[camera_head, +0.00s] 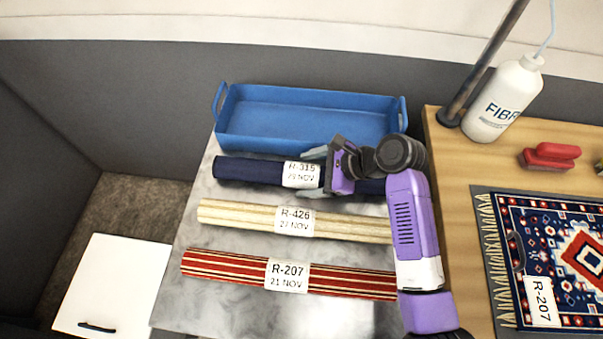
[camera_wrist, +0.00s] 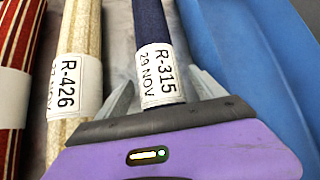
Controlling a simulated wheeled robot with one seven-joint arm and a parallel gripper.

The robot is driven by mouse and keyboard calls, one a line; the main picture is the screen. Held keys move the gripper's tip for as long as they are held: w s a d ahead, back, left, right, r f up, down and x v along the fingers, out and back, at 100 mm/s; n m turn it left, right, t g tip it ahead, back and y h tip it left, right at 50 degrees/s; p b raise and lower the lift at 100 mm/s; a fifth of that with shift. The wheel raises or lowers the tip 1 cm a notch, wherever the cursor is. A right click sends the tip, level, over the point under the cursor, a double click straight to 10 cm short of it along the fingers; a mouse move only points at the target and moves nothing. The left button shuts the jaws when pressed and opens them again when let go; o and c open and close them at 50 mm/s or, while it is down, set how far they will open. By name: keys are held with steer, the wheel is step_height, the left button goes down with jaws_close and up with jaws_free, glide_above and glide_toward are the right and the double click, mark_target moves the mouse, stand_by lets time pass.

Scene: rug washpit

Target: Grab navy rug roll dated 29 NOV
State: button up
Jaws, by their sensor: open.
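The navy rug roll (camera_head: 245,170) lies on the grey marbled slab, just in front of the blue tray. Its white label (camera_head: 301,175) reads R-315, 29 NOV. My gripper (camera_head: 318,172) is at this roll, just right of the label, and my wrist hides part of the roll there. In the wrist view the navy roll (camera_wrist: 150,30) runs between the two open fingers (camera_wrist: 160,95), one on each side, with its label between them. I cannot tell whether the fingers touch it.
A cream roll (camera_head: 240,217) labelled R-426 and a red striped roll (camera_head: 225,268) labelled R-207 lie nearer on the slab. The empty blue tray (camera_head: 310,140) is behind. A wooden table (camera_head: 455,170) with a patterned rug (camera_head: 550,250), white bottle (camera_head: 500,105) and red brush (camera_head: 550,155) stands right.

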steer(key=shift+w+a+f, duration=0.1)
steer(key=shift+a+f, duration=0.15)
steer(key=shift+c, duration=0.5)
jaws_close()
steer(key=shift+r, duration=0.1)
